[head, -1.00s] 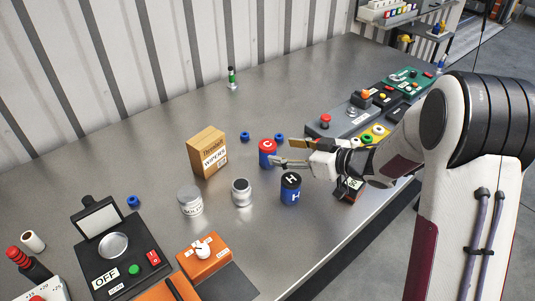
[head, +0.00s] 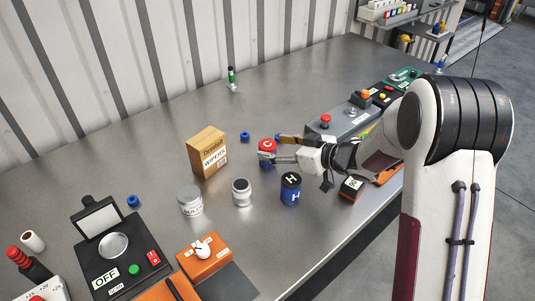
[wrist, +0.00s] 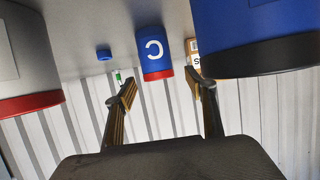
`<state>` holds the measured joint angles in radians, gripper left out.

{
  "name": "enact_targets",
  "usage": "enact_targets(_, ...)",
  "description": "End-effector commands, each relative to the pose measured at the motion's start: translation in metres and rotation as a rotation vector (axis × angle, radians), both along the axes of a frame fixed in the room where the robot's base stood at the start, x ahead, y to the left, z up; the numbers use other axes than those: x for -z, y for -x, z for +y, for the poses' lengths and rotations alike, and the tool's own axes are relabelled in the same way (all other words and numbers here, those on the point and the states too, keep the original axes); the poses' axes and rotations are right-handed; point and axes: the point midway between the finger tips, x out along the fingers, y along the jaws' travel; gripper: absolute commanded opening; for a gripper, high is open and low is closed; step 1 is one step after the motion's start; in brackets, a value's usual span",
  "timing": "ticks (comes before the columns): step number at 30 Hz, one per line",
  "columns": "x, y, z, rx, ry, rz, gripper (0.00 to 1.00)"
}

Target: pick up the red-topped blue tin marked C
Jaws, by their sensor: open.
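The blue tin marked C (head: 267,146) has a red top and stands upright on the metal bench, right of the wipes box. In the wrist view the tin (wrist: 153,52) appears upside down, ahead of the fingers and between their lines. My gripper (head: 271,147) is open and level, reaching in from the right. In the head view its near finger overlaps the front of the tin; I cannot tell whether it touches. In the wrist view both fingertips of my gripper (wrist: 160,86) show, with nothing between them.
A black-topped blue tin marked H (head: 290,190) stands close in front of my gripper. A wipes box (head: 207,153), a grey jar (head: 241,192) and small blue pieces (head: 245,136) stand nearby. A grey-and-red container (wrist: 28,60) is at the wrist view's left.

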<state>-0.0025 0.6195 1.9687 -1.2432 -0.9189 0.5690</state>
Motion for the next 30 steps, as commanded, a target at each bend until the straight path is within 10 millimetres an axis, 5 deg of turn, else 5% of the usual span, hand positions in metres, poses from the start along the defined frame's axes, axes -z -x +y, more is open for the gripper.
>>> enact_targets(10, 0.009, -0.021, 0.026, -0.001, 0.000, 0.000, 0.55)
enact_targets(27, 0.011, -0.023, 0.029, 0.000, 0.001, 0.000, 0.55)
enact_targets(30, 0.011, -0.023, 0.029, 0.000, 0.001, 0.000, 0.34)
